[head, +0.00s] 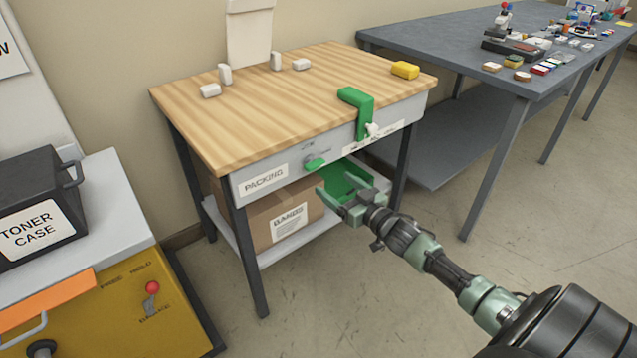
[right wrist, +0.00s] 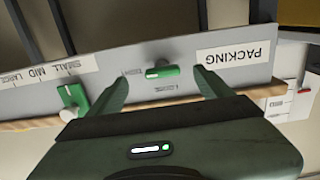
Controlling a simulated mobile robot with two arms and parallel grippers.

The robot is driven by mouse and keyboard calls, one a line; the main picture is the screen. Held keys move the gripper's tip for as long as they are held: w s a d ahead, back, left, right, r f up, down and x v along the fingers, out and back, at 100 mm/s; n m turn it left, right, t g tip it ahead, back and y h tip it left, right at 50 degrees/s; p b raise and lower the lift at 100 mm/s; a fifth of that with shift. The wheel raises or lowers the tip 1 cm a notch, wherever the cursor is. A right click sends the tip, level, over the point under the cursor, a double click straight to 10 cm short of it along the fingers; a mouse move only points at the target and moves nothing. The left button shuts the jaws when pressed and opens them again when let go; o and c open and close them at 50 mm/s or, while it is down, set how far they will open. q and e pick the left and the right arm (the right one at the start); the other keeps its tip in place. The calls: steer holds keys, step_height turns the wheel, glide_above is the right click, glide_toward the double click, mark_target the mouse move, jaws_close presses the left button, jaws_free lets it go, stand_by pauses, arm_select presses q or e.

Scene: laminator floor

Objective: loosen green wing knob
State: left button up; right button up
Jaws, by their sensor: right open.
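The green wing knob (head: 315,162) sits on the grey front panel of the packing table, right of the PACKING label. It also shows in the right wrist view (right wrist: 162,72), with its wing lying roughly level. My right gripper (head: 337,184) is open and empty, in front of the panel and slightly below and right of the knob in the head view. In the right wrist view its two green fingers (right wrist: 160,80) stand apart on either side of the knob, with no contact visible. My left gripper is not in view.
A green bracket with a white knob (head: 357,105) hangs over the table's front edge, right of the wing knob. A cardboard box (head: 258,207) sits on the shelf below. The wooden top (head: 270,95) holds white pieces and a yellow block. A toner case (head: 38,208) stands left.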

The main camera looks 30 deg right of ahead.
mark_target(318, 166)
steer(key=w, duration=0.2)
steer(key=w+r, duration=0.1)
steer(key=w, duration=0.1)
steer(key=w+r+b, duration=0.1)
steer(key=w, duration=0.1)
steer(key=shift+w+a, duration=0.25)
steer(key=shift+w, duration=0.15)
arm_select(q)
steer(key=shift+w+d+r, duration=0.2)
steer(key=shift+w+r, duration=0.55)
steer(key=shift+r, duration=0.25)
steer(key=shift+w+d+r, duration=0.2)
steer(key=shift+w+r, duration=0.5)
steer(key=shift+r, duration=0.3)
arm_select(e)
steer(key=shift+w, duration=0.7)
steer(key=c, duration=1.4)
steer(key=shift+o, duration=0.2)
